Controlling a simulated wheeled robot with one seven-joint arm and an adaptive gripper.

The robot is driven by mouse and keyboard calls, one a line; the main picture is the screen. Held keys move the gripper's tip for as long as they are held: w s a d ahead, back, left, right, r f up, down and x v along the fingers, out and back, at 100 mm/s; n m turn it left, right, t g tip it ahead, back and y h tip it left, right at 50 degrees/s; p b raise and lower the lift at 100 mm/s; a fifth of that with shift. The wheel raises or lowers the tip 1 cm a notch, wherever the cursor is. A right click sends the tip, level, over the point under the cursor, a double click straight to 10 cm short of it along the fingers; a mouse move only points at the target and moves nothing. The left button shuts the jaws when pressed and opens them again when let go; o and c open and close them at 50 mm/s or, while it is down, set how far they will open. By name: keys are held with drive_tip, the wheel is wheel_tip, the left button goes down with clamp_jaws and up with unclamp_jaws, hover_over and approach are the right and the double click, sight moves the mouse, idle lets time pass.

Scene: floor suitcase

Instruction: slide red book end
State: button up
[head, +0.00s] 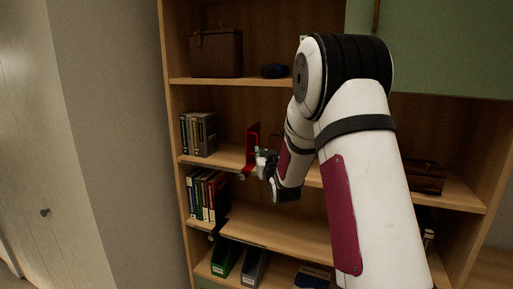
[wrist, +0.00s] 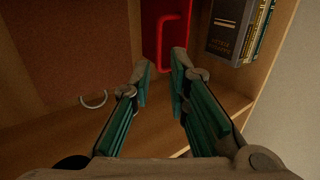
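The red book end (head: 252,146) stands upright on the middle shelf, to the right of a short row of books and apart from it. My gripper (head: 262,164) is at the shelf's front edge, close to the book end. In the wrist view my gripper (wrist: 161,66) is open, with a gap between its fingertips and nothing between them. I cannot tell whether a finger touches the book end. My arm hides part of the shelf to the right.
Books (head: 199,134) stand left on that shelf; they show upper right in the wrist view (wrist: 234,28). A grey curved handle (wrist: 93,100) is left of the fingers. More books (head: 207,195) stand below. A brown case (head: 216,54) sits above.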

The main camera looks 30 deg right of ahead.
drive_tip(key=x, duration=0.8)
drive_tip(key=shift+w+d, duration=0.1)
drive_tip(key=shift+w, duration=0.05)
drive_tip(key=shift+c, duration=0.2)
clamp_jaws()
